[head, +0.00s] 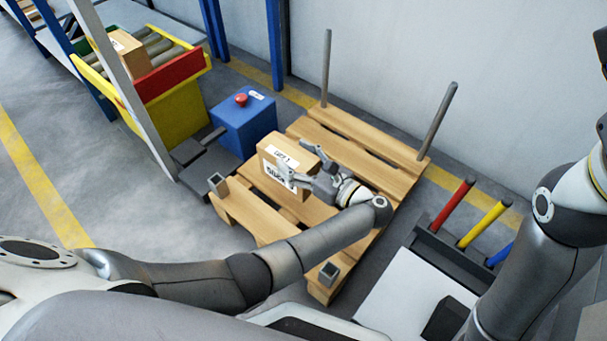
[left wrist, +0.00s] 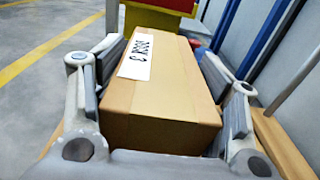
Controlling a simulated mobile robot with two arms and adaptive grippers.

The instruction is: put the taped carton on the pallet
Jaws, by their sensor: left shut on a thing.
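The taped carton (head: 287,162) is a brown box with white labels, seen over the middle of the wooden pallet (head: 266,218). In the left wrist view the carton (left wrist: 168,95) fills the space between the two fingers, with a white label on its top. My left gripper (head: 302,168) is shut on the carton, one finger on each side. I cannot tell whether the carton's underside touches the pallet boards. The pallet has two tall posts at its far side and two short stubs at its near side. My right gripper is not in view; only part of that arm shows at the right.
A blue box with a red button (head: 241,99) stands just left of the pallet. A yellow and red roller conveyor (head: 185,75) holds another carton (head: 128,55) at the upper left. Red, yellow and blue rods (head: 484,223) stand right of the pallet.

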